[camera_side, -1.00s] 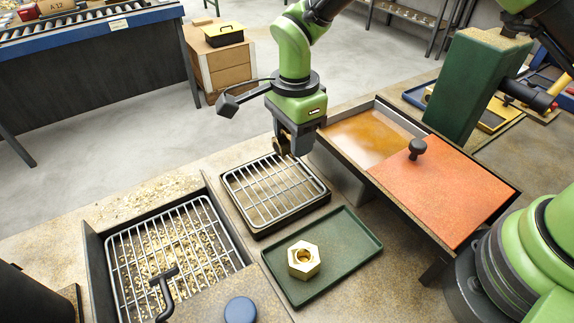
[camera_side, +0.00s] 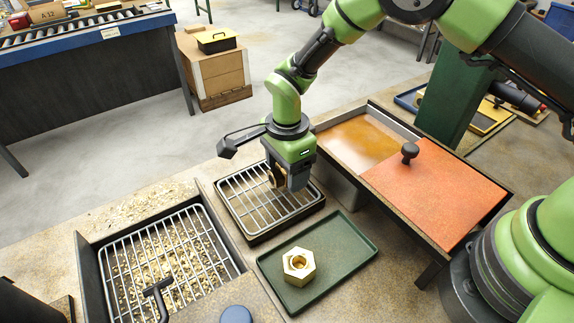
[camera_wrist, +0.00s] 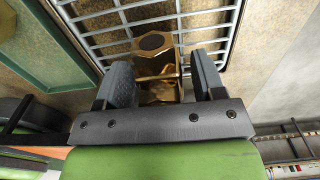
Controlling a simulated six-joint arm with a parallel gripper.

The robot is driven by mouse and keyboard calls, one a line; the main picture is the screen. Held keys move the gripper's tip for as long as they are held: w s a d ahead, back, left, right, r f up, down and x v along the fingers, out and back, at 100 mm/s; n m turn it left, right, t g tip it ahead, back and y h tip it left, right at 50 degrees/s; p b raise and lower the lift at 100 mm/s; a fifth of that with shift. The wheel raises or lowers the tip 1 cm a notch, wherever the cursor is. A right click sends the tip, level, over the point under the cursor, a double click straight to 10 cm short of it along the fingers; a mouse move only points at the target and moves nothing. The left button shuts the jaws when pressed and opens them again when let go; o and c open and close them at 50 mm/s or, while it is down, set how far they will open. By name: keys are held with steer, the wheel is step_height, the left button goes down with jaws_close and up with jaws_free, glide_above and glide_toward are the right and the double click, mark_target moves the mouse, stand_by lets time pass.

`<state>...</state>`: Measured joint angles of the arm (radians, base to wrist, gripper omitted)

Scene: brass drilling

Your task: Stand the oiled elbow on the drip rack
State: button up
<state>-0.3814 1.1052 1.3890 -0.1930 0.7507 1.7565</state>
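The brass elbow (camera_side: 274,177) is between the fingers of my gripper (camera_side: 288,185), over the far right part of the wire drip rack (camera_side: 236,205). In the wrist view the elbow (camera_wrist: 157,62) shows a hexagonal end with a dark opening, and the rack's bars (camera_wrist: 112,20) lie behind it.
A green tray (camera_side: 340,250) with a brass hex fitting (camera_side: 299,265) lies in front of the rack. A chip grate (camera_side: 128,238) is at left. The oil bath (camera_side: 350,142), partly covered by an orange lid (camera_side: 440,190) with a black knob (camera_side: 409,151), stands at right.

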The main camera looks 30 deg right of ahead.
step_height(320, 180, up, 12)
steer(key=shift+f, duration=0.1)
steer(key=s+d+r+n+t+y, duration=0.1)
steer(key=s+d+r+n+t, duration=0.2)
steer(key=r, duration=0.4)
steer(key=s+d+r+n+y, duration=0.1)
steer(key=s+d+r+n, duration=0.3)
steer(key=r, duration=0.3)
steer(key=s+d+r+n+t, duration=0.1)
steer(key=s+d+n+t, duration=0.1)
steer(key=s, duration=0.5)
steer(key=s+d+r+n+t, duration=0.1)
steer(key=s+d+n+t, duration=0.1)
steer(key=s+n, duration=0.3)
steer(key=shift+s+d, duration=0.3)
steer(key=shift+s, duration=0.8)
